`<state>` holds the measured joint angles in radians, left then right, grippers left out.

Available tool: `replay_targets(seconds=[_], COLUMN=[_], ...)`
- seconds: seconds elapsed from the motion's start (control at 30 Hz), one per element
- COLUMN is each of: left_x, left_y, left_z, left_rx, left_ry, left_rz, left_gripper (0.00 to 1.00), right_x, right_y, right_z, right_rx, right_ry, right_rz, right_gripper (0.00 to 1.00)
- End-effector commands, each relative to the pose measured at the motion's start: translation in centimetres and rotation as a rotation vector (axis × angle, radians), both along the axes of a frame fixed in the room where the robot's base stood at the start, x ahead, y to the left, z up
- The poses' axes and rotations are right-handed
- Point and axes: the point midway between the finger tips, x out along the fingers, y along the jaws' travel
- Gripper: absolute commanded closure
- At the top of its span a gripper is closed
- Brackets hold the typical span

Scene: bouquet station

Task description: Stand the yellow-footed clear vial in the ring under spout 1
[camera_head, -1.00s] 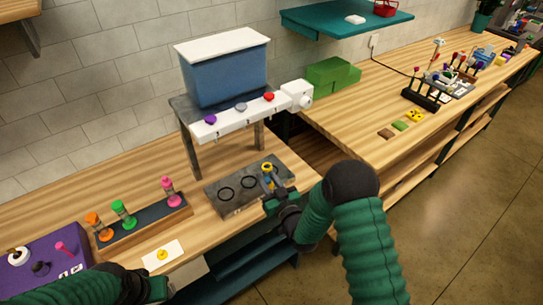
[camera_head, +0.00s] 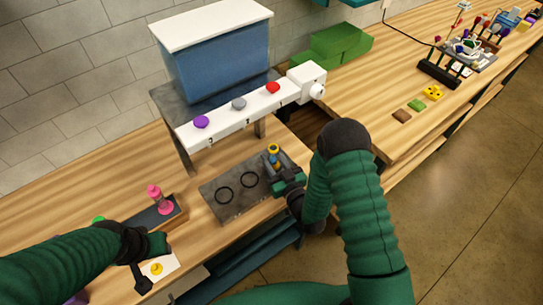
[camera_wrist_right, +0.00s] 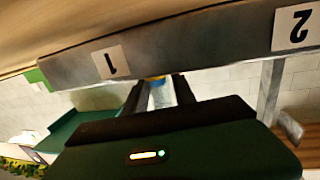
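The yellow-footed clear vial (camera_head: 274,149) shows as a small upright piece with yellow parts at the right end of the grey ring plate (camera_head: 233,207). My right gripper (camera_head: 278,172) is at the vial, its fingers on either side. In the right wrist view the fingers (camera_wrist_right: 160,92) close around a pale blue, clear body with yellow beyond it. The ring under spout 1 is hidden by the vial and gripper; I cannot tell whether the foot rests in it. My left gripper (camera_head: 150,262) is by a white card (camera_head: 171,264), its fingers unclear.
Two bare black rings (camera_head: 224,195) lie left of the vial. The dispenser bar (camera_head: 221,122) with purple, grey and red knobs overhangs the plate. A rack with a pink vial (camera_head: 161,199) stands left. A yellow piece (camera_head: 156,268) sits on the card.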

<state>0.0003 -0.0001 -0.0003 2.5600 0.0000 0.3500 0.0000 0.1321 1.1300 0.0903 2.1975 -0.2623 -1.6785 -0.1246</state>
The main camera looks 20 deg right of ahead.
Motion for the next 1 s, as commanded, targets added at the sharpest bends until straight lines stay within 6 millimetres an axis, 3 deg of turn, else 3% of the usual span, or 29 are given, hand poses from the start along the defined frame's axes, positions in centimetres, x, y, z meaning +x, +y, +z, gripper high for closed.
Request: replay_targets(seconds=[0.13, 0.47, 0.57, 0.87, 1.0], left_x=[0.0, 0.0, 0.0, 0.0, 0.0], left_y=[0.0, 0.0, 0.0, 0.0, 0.0], left_z=[0.0, -0.2, -0.6, -2.8, -1.8], left_rx=[0.0, 0.0, 0.0, 0.0, 0.0], left_ry=[0.0, 0.0, 0.0, 0.0, 0.0], left_rz=[-0.001, -0.001, 0.0, -0.001, -0.001], left_gripper=[0.64, 0.64, 0.64, 0.64, 0.64], right_x=[0.1, -0.3, -1.8, -9.6, -11.1], right_y=[-0.1, -0.2, -0.5, -1.8, -2.2], right_z=[0.0, 0.0, -0.1, 0.0, 0.6], right_rx=[-0.001, -0.002, -0.002, -0.002, 0.0], right_ry=[0.0, 0.001, 0.002, 0.004, 0.005], right_rz=[-0.001, -0.003, -0.003, -0.004, -0.007], right_gripper=[0.51, 0.51, 0.51, 0.51, 0.51])
